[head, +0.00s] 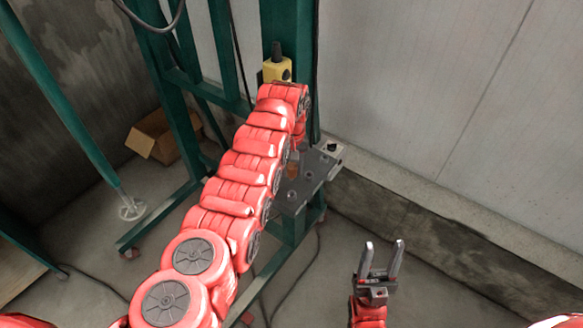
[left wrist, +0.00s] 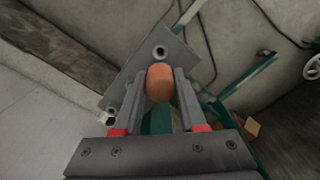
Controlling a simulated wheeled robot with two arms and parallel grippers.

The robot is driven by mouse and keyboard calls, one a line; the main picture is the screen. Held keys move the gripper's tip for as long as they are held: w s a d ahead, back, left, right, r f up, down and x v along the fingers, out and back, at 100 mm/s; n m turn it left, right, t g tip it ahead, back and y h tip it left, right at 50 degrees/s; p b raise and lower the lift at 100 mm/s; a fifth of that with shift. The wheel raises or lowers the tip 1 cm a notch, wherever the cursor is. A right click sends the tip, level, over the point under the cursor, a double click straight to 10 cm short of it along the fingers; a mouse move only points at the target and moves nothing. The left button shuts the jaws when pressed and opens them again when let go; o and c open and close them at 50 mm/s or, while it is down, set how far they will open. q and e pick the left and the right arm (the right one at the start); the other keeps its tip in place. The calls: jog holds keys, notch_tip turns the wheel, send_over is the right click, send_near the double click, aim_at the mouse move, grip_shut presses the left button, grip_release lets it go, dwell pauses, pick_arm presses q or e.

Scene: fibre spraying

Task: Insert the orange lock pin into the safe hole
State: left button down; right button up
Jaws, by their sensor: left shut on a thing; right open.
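The orange lock pin (left wrist: 159,84) sits between the two fingers of my left gripper (left wrist: 160,72), which is shut on it. In the head view, the pin (head: 293,170) shows only as a small orange patch beside my arm. It is over or at the grey metal plate (head: 312,178) on the green frame; I cannot tell whether its end is in a hole. The left wrist view shows the plate (left wrist: 133,78) with a round hole (left wrist: 160,51) just beyond the pin. No label marks the safe hole. My right gripper (head: 384,246) is open and empty, lower right of the plate.
The green steel frame (head: 178,110) stands behind my left arm. A yellow control box (head: 277,70) is fixed to its post, just beyond my arm. An open cardboard box (head: 160,137) lies on the floor at left. A concrete ledge (head: 410,210) runs along the wall at right.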

pick_arm(q)
jog(key=shift+f+b, duration=2.2)
jog(key=shift+f, duration=0.7)
jog(key=shift+b, duration=0.45)
jog(key=shift+f+b, duration=1.4)
jog(key=shift+f, duration=0.3)
jog(key=shift+c, duration=2)
grip_release()
